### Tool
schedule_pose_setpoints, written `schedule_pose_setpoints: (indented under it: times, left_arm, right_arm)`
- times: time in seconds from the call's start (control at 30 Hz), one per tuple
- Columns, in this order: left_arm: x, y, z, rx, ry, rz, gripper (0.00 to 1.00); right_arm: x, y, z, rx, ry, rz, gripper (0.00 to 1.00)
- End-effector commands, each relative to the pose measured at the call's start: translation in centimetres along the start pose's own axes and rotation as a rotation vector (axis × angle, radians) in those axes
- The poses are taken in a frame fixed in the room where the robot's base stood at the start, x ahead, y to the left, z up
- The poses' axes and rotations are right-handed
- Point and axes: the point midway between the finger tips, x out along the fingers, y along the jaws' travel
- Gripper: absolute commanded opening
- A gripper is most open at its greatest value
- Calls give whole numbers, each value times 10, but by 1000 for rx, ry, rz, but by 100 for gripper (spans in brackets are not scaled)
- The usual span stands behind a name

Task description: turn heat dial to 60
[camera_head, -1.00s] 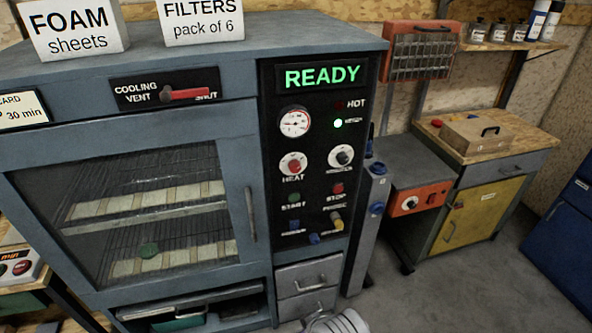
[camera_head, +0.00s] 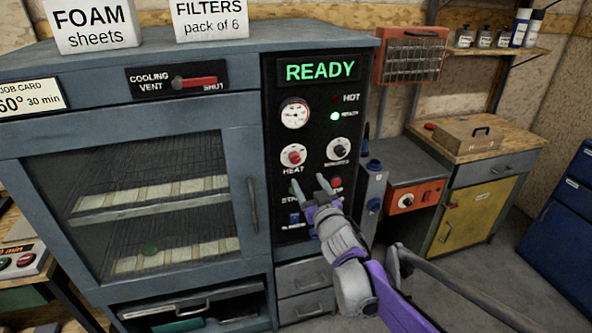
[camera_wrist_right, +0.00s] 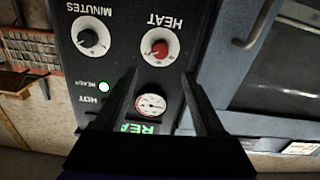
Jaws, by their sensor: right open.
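The heat dial (camera_head: 293,156) is a red knob on a white round plate, on the black control panel (camera_head: 276,123) of a blue-grey oven. It also shows upside down in the right wrist view (camera_wrist_right: 159,48), ahead of the fingertips and apart from them. My right gripper (camera_head: 312,187) is open and empty, in front of the panel, below the heat dial in the head view. It hides part of the start and stop buttons. In the right wrist view its two fingers (camera_wrist_right: 160,85) stand apart. The dial's exact setting is too small to read. My left gripper is out of view.
The minutes dial (camera_head: 338,149) sits right of the heat dial, with a gauge (camera_head: 294,113) above. A green READY display (camera_head: 320,70) is lit. The oven door handle (camera_head: 252,205) stands out on the left. A job card (camera_head: 30,100) reads 60°, 30 min.

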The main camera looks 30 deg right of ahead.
Motion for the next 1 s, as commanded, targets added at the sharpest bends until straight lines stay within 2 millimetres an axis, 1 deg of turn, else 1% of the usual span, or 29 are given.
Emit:
schedule_pose_setpoints:
  times: [0.17, 0.4, 0.5, 0.6, 0.77, 1.0]
  left_arm:
    - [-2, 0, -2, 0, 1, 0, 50]
    - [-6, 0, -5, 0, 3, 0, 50]
    - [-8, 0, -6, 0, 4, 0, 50]
    - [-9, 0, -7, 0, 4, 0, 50]
    - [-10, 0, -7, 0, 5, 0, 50]
    - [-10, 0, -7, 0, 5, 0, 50]
  right_arm:
    - [20, 0, -2, 0, 7, -4, 72]
    - [66, 0, -3, 0, 7, -4, 72]
    - [83, -1, -3, 0, 6, -4, 72]
    - [96, -1, -3, 0, 6, -4, 72]
    - [106, -1, -2, 0, 5, -3, 72]
    - [108, -1, -2, 0, 5, -3, 72]
